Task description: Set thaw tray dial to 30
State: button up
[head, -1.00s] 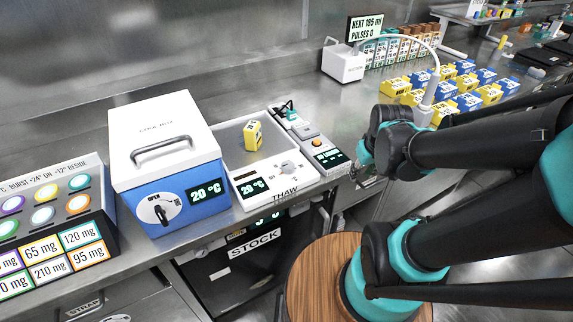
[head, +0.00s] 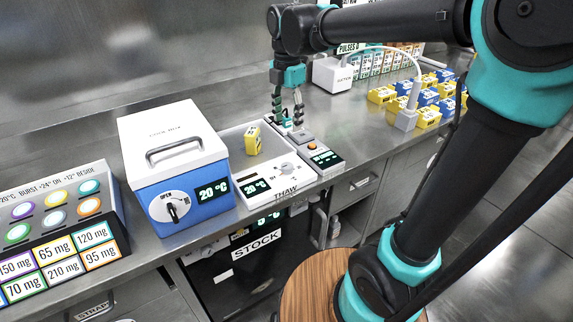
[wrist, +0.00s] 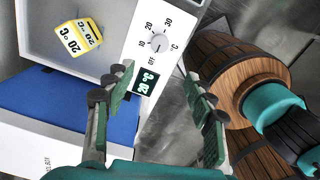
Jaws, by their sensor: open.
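I cannot clearly tell the knob's pointer. The tray's display (head: 256,187) reads 20 °C. A yellow block (head: 252,140) marked 20 °C stands inside the tray. My gripper (head: 288,116) points down over the counter, behind the dial in the head view. Its fingers are apart and empty, not touching the dial.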

aim_at(288, 165)
notch_tip(288, 165, down, 17)
jog(key=shift+r, duration=0.15)
dwell(0.4)
jog(key=shift+c, duration=0.5)
jog(key=c, duration=1)
jog(key=shift+c, duration=0.2)
